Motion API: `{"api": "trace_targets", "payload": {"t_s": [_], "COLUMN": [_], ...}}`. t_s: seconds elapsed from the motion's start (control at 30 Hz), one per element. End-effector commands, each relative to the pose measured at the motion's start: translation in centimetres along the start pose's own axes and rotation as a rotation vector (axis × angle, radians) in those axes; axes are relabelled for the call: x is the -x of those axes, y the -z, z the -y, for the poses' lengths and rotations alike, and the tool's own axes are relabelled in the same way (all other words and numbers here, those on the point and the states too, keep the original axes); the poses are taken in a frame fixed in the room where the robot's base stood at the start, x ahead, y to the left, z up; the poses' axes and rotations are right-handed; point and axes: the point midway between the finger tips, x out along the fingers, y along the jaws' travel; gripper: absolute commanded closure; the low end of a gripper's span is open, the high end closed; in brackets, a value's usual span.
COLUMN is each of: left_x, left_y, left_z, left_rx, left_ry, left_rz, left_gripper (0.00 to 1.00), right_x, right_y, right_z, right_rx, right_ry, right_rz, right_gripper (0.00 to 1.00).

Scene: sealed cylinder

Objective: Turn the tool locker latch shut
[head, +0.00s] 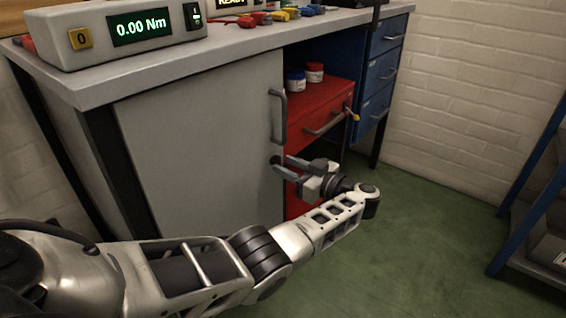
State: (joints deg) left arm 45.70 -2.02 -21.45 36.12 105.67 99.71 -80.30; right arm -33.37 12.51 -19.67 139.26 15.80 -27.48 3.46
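The grey tool locker door (195,165) under the workbench stands across the left part of the bench front. A dark bar handle (284,117) is on its right edge. Below the handle is a small dark latch (275,160), partly hidden by my gripper; I cannot tell its angle. My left gripper (283,164) is at the latch, its two fingers apart and pointing left at the door edge. I cannot tell whether the fingers touch the latch. My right gripper is not in view.
Blue drawers (385,70) are further right. A torque display (115,32) sits on the bench (170,72). A blue shelf rack (530,190) stands right; green floor between is clear.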

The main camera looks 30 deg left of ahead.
Motion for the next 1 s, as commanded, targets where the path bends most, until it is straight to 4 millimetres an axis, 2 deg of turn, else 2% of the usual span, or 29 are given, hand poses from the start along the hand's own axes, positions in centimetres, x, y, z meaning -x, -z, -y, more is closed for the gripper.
{"api": "trace_targets", "payload": {"t_s": [0.03, 0.2, 0.5, 0.53, 0.63, 1.0], "left_x": [-0.7, -1.9, -2.1, -2.1, -2.0, -2.0], "left_y": [-0.1, 0.0, 0.0, 0.0, 0.0, -0.1], "left_z": [0.0, 0.0, 0.0, 0.0, 0.0, 0.0], "left_rx": [0.000, 0.000, -0.001, -0.001, -0.001, 0.026], "left_ry": [0.001, -0.001, -0.001, -0.001, 0.000, 0.001], "left_rz": [-0.003, -0.001, 0.000, 0.000, 0.000, 0.002], "left_gripper": [0.67, 0.67, 0.67, 0.73, 1.00, 1.00], "right_x": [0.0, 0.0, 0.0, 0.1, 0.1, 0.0], "right_y": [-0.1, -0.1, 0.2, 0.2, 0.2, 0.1], "right_z": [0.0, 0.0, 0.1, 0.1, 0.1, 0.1], "right_rx": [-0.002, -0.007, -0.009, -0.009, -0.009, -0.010], "right_ry": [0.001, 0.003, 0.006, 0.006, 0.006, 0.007], "right_rz": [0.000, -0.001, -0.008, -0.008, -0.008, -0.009], "right_gripper": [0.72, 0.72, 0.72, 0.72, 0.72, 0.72]}}
